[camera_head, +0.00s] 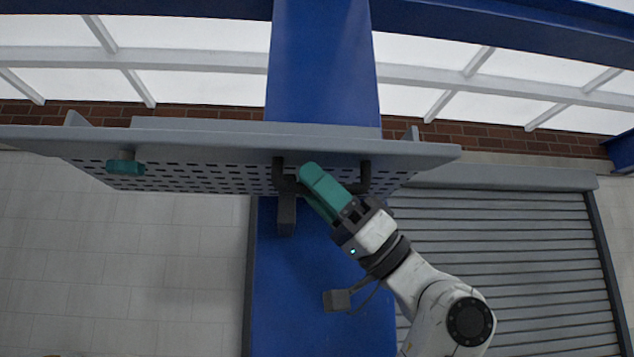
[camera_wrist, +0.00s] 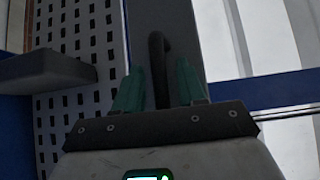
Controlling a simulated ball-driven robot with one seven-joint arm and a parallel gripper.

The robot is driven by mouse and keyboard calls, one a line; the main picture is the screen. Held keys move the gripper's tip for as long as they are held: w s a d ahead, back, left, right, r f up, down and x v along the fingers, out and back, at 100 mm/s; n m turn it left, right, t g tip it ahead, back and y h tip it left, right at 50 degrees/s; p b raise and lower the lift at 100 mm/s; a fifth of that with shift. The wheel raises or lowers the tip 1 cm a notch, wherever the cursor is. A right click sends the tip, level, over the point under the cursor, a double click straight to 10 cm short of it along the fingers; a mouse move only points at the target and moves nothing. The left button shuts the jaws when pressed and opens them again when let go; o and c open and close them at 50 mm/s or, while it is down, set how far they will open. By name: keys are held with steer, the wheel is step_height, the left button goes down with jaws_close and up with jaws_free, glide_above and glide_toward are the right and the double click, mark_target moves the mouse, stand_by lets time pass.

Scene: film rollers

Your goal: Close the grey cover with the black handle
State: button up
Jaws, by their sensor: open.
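The grey cover (camera_head: 230,143) is raised and seen edge-on from below, with its slotted face turned downward. Its black handle (camera_head: 365,177) hangs at the front edge, right of the cover's middle. My gripper (camera_head: 312,177) reaches up from the lower right, its teal fingers at the handle and hiding part of it. In the wrist view the black handle (camera_wrist: 157,65) shows between the two open fingers of my gripper (camera_wrist: 160,85). I cannot tell whether they touch it. The cover's slotted face (camera_wrist: 78,25) shows at the left there.
A teal knob (camera_head: 125,166) sits under the cover's left part. A blue column (camera_head: 322,70) rises behind the cover. A grey roller shutter (camera_head: 500,240) is at the right, and a pale tiled wall (camera_head: 120,260) at the left. Blue beams cross the top.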

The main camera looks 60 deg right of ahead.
steer(key=shift+c, duration=0.2)
jaws_close()
stand_by(0.5)
